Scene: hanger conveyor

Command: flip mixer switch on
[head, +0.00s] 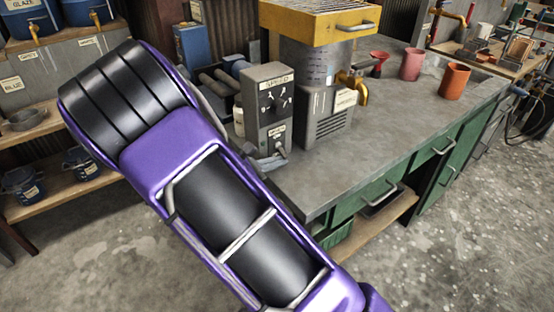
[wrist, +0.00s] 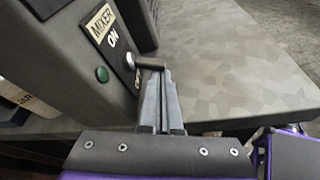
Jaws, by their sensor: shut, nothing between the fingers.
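The mixer switch (wrist: 146,62) is a short metal lever on the front of a dark control box (head: 266,100). In the wrist view it sticks out from the panel below the MIXER label (wrist: 101,24) and the word ON. My gripper (wrist: 157,76) is shut and empty, its fingertips right at the lever's outer end and just below it. I cannot tell whether they touch. A green round light or button (wrist: 102,74) sits to the left of the lever. In the head view my purple arm covers part of the box's surroundings, and the lever is hard to make out.
The box stands on a grey workbench (head: 410,125) beside a metal mixer tank (head: 312,80) with a yellow top (head: 318,22) and a brass tap (head: 358,88). The bench front is clear.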

